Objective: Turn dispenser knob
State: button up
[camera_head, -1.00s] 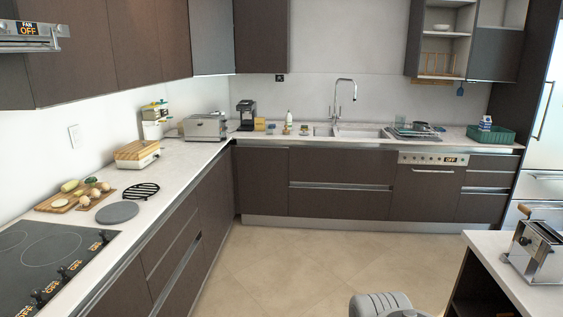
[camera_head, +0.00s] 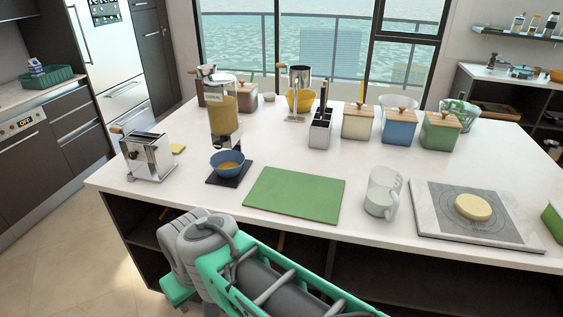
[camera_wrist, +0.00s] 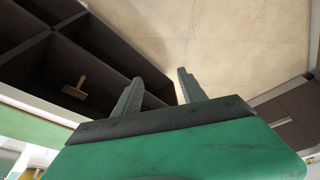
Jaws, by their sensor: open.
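The dispenser (camera_head: 222,112) is a clear upright cylinder with tan contents, standing on the white island counter in the head view. A blue bowl (camera_head: 228,163) with tan contents stands at its foot on a dark mat. I cannot make out the dispenser's knob for certain. In the wrist view, my gripper (camera_wrist: 158,85) is open and empty, with its two fingers apart over floor and a dark shelf unit. It is away from the dispenser. In the head view my arm is in front of the island, and the fingers are not visible there.
Several lidded canisters (camera_head: 398,127) stand behind. Open shelves lie under the counter's front edge.

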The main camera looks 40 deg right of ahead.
aim_at(218, 144)
jog(key=z, duration=0.75)
jog(key=i, duration=0.35)
jog(key=u, duration=2.1)
